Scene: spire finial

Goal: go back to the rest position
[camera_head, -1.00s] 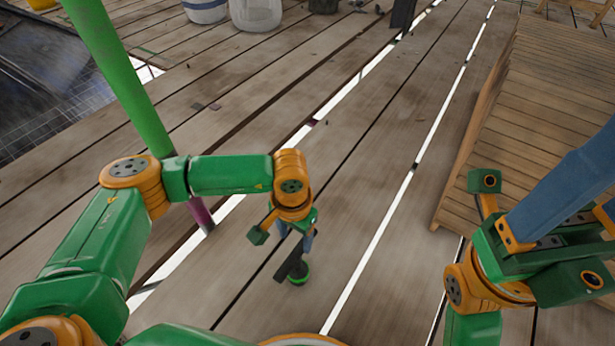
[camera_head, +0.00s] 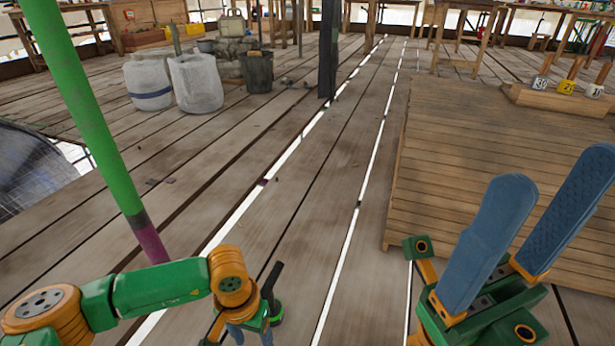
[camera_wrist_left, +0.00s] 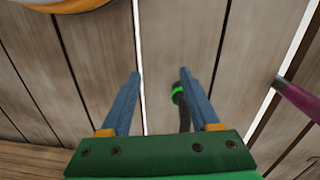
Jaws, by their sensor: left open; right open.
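My right gripper (camera_head: 553,185) is at the right of the head view, its two blue fingers raised, spread apart and empty. My left gripper (camera_head: 248,335) is low in the head view, pointing down and partly cut off by the bottom edge. In the left wrist view its two blue fingers (camera_wrist_left: 160,80) are wide apart. A dark rod with a green ring (camera_head: 277,314) shows beside the left gripper. In the left wrist view the ring (camera_wrist_left: 178,93) appears close to the right-hand finger; I cannot tell whether they touch.
A green pole with a magenta lower end (camera_head: 85,110) stands at left, behind my left arm. A slatted wooden platform (camera_head: 450,150) is at right, bearing a block with numbered cups (camera_head: 560,98). White containers (camera_head: 195,82) and a dark bucket (camera_head: 257,72) stand further back.

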